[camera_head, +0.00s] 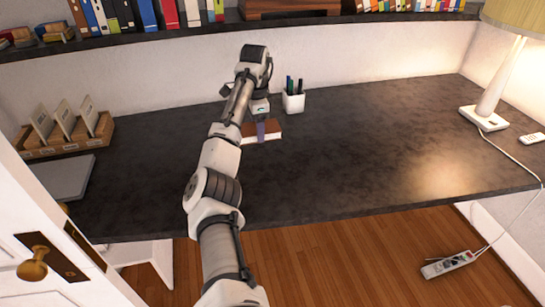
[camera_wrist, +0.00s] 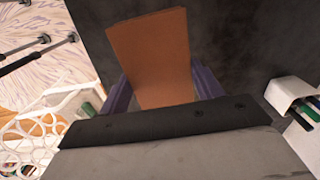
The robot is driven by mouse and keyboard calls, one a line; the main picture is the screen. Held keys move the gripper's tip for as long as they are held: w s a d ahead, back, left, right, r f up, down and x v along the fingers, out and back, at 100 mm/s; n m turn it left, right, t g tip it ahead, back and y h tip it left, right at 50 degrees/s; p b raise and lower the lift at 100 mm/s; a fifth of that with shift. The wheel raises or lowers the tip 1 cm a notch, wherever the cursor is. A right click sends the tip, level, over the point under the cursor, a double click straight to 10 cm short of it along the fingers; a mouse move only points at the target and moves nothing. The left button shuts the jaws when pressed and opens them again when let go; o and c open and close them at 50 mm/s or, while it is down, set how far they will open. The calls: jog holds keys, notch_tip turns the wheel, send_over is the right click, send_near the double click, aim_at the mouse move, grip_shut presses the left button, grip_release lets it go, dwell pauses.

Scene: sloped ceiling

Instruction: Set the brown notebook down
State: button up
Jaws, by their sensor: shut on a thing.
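The brown notebook (camera_head: 270,129) is at the dark desk (camera_head: 350,140), left of the pen cup. My gripper (camera_head: 262,128) comes down over it from above, with a purple finger across its cover. In the wrist view the notebook (camera_wrist: 150,55) sits between the two purple fingers of my gripper (camera_wrist: 160,88), which is shut on it. Its near end is hidden behind the gripper body. The notebook looks close to the desk top, but I cannot tell whether it touches it.
A white pen cup (camera_head: 294,102) stands just right of the gripper. A wooden file holder (camera_head: 65,138) and a grey laptop-like slab (camera_head: 68,177) are at the left. A lamp (camera_head: 487,108) and a small remote (camera_head: 531,138) are at the right. The desk's middle is clear.

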jog(key=b, duration=0.2)
send_over(260, 173)
notch_tip(260, 173, down, 11)
jog(key=shift+r, duration=0.2)
jog(key=shift+f+p, duration=0.95)
jog(key=shift+f, duration=1.8)
jog(key=shift+f, duration=0.1)
jog(key=o, duration=1.1)
notch_tip(260, 173, up, 11)
jog(key=shift+a+r+b, duration=0.1)
jog(key=shift+r+b, duration=0.1)
jog(key=shift+b, duration=0.3)
jog(key=shift+r, duration=0.45)
